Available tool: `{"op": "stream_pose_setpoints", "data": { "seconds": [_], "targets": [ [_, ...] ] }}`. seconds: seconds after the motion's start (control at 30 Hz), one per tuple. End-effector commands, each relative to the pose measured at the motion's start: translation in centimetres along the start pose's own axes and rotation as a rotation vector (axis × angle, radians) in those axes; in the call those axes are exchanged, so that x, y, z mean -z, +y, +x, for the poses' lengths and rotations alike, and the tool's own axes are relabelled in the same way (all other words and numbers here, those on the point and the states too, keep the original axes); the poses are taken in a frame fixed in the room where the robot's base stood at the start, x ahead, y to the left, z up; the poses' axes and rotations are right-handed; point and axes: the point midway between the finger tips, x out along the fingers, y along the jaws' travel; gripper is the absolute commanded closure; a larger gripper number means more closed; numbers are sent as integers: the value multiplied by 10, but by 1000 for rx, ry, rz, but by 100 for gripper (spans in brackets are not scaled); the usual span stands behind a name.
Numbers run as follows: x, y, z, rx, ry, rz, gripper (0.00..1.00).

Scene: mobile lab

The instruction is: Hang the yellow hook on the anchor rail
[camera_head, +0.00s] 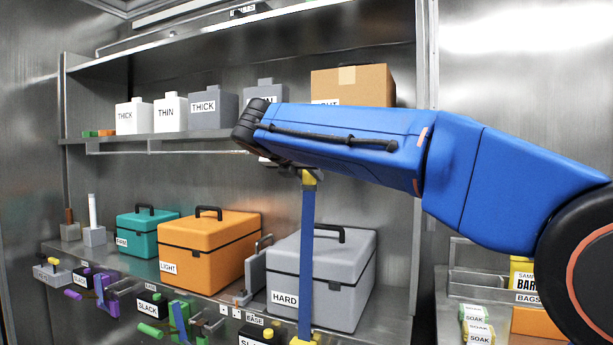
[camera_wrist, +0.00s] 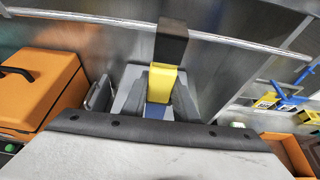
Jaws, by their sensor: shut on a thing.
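My gripper (camera_head: 288,166) is shut on the yellow hook (camera_head: 310,178), below the upper shelf. A blue strap (camera_head: 307,250) hangs straight down from the hook in the head view. In the wrist view, the yellow hook (camera_wrist: 163,76) sits between my grey fingers, with a dark block (camera_wrist: 173,40) at its far end. The anchor rail appears to be the thin bar (camera_head: 190,152) under the upper shelf; it also crosses the top of the wrist view (camera_wrist: 100,16). The dark block overlaps the bar there; I cannot tell whether it touches or hooks over it. My arm hides the bar's right part.
An orange case (camera_head: 208,245), a teal case (camera_head: 146,232) and a grey case (camera_head: 345,275) stand on the lower shelf. White and grey jugs (camera_head: 212,110) and a cardboard box (camera_head: 352,84) stand above. Ratchet straps hang along the front edge. The space before the wall is open.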

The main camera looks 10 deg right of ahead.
Motion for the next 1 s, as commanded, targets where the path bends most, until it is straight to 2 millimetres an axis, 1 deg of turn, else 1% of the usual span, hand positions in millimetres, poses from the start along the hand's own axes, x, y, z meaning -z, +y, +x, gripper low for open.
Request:
{"op": "stream_pose_setpoints", "data": {
  "seconds": [0.87, 1.0],
  "targets": [
    [-23, -1, 52, 1, -1, 1, 100],
    [-17, -1, 54, 0, -1, 1, 100]
  ]
}}
